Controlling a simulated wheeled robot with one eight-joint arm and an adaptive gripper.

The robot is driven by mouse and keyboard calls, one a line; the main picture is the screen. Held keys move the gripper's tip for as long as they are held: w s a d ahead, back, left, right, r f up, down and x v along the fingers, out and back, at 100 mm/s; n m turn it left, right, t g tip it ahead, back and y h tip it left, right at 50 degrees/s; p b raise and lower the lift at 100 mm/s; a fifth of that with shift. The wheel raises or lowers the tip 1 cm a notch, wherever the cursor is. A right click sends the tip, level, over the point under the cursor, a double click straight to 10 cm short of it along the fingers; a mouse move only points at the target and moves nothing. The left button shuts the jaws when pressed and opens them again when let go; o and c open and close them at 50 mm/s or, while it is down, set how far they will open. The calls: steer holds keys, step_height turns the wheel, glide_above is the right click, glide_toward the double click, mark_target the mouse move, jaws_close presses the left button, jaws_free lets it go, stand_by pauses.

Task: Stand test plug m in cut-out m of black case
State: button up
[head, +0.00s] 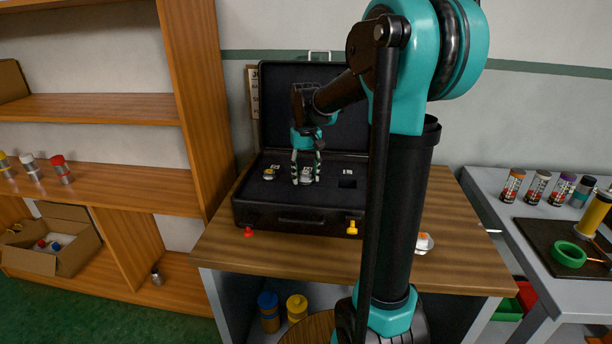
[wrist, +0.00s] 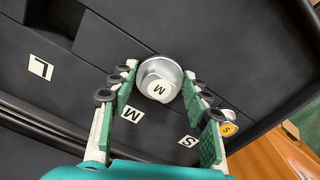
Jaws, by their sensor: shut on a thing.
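My gripper (head: 306,166) is inside the open black case (head: 285,213) on the wooden-topped bench, pointing down.
A yellow-ringed S plug (head: 269,174) stands left in the case by the S label (wrist: 188,141). The L label (wrist: 40,68) is on the other side, by a dark empty cut-out (head: 347,184). The raised lid (head: 280,100) stands behind my gripper.

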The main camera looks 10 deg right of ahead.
mark_target(306, 173)
steer(key=o, duration=1.3)
steer(key=shift+s+f, duration=0.1)
steer(key=shift+o, duration=0.2)
step_height(306, 173, up, 12)
